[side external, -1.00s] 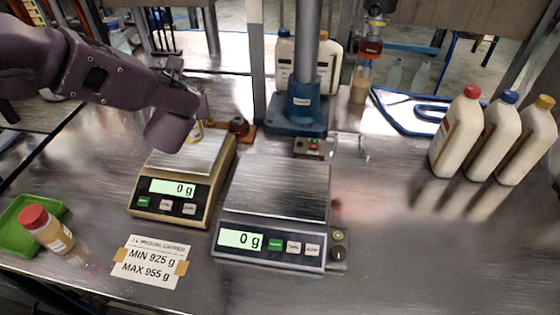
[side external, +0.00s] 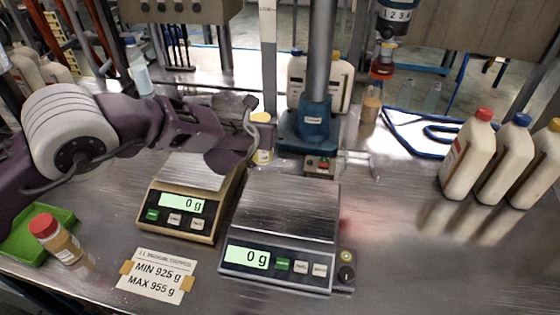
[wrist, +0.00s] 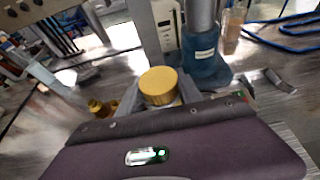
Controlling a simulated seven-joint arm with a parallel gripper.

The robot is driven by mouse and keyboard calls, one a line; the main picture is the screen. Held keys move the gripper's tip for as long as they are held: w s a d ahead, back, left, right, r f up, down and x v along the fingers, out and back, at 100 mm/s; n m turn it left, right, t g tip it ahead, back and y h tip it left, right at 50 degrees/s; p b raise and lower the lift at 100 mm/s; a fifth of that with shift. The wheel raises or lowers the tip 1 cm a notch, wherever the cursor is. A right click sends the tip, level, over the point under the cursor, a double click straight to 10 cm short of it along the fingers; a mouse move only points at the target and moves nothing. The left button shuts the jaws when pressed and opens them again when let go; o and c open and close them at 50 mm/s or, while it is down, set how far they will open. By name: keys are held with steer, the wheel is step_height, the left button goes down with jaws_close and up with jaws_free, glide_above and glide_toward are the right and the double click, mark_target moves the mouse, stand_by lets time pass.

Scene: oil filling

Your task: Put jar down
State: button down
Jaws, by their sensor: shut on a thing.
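My gripper (side external: 250,128) is shut on a jar with a yellow lid (side external: 262,138) and holds it upright, behind the front scale and to the right of the brass-coloured scale. In the wrist view the yellow lid (wrist: 158,84) sits between grey fingers, and most of the jar body is hidden. I cannot tell whether the jar's base touches anything. The front scale (side external: 285,210) has an empty metal plate and reads 0 g. The brass-coloured scale (side external: 180,212) at the left also reads 0 g, its plate partly hidden by my arm.
A blue-based metal column (side external: 312,125) stands close to the jar. A red-capped jar (side external: 62,242) is beside a green tray (side external: 30,250). A MIN/MAX card (side external: 158,275) lies in front. Several white bottles (side external: 470,155) stand at right. The right-hand tabletop is mostly clear.

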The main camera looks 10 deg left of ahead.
step_height(320, 180, down, 6)
steer(key=shift+f, duration=0.15)
steer(key=c, duration=0.8)
jaws_free()
steer(key=shift+f, duration=0.1)
